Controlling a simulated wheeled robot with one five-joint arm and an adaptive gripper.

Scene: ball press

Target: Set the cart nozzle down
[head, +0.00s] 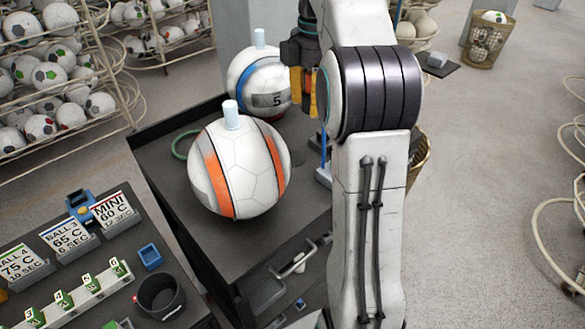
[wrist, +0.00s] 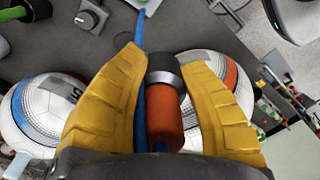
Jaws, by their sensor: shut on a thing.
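My gripper (head: 304,92) has yellow fingers and is above the back right part of the dark cart top (head: 170,178). In the wrist view, my gripper (wrist: 148,95) is shut around the cart nozzle (wrist: 165,118), a red-orange cylinder with a silver collar and black end. A blue hose or rod runs beside the nozzle. In the head view the nozzle is mostly hidden by the fingers and arm. A thin blue line (head: 323,145) runs down to a small blue-and-white block (head: 323,178) on the cart. Whether the nozzle touches anything is unclear.
An orange-striped ball (head: 262,165) and a blue-striped ball (head: 240,72) marked 5 stand on the cart, flanking the gripper in the wrist view. Ball racks (head: 70,95) stand left; the floor right is partly clear.

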